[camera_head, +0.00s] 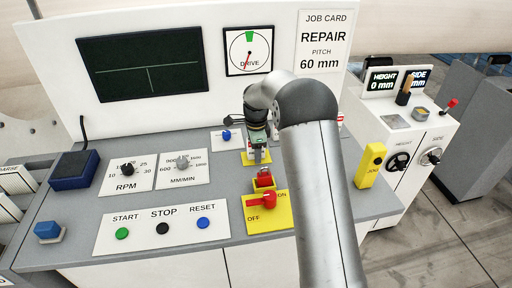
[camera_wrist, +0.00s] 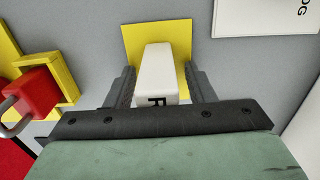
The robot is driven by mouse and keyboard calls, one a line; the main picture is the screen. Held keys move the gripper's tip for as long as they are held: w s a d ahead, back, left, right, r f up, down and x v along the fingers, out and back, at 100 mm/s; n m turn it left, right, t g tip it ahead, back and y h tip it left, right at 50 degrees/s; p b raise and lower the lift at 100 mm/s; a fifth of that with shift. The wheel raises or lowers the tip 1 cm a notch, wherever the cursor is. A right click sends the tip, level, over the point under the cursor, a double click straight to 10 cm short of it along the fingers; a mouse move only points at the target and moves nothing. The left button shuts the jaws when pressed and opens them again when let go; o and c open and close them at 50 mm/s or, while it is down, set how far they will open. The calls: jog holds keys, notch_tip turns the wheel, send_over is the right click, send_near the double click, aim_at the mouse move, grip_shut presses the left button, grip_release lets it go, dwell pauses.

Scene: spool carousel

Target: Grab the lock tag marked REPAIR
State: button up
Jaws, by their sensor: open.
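In the wrist view a white block-like tag (camera_wrist: 156,66) stands over a yellow plate (camera_wrist: 131,37). A dark letter shows on its near end, partly cut off by my gripper, so the word cannot be read. My gripper (camera_wrist: 158,78) is open, with one finger on each side of the tag. I cannot tell whether the fingers touch it. In the head view my gripper (camera_head: 258,156) is low over the yellow plate (camera_head: 246,158), and the tag is not clear there.
A red padlock (camera_wrist: 35,90) with a metal shackle sits in a yellow holder at the left in the wrist view. In the head view a red switch handle (camera_head: 262,202) stands on a yellow OFF/ON plate, nearer than my gripper. A job card (camera_head: 323,42) reads REPAIR, 60 mm.

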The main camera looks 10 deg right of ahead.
jog(key=c, duration=1.1)
jog(key=shift+o, duration=0.2)
jog(key=shift+r, duration=0.15)
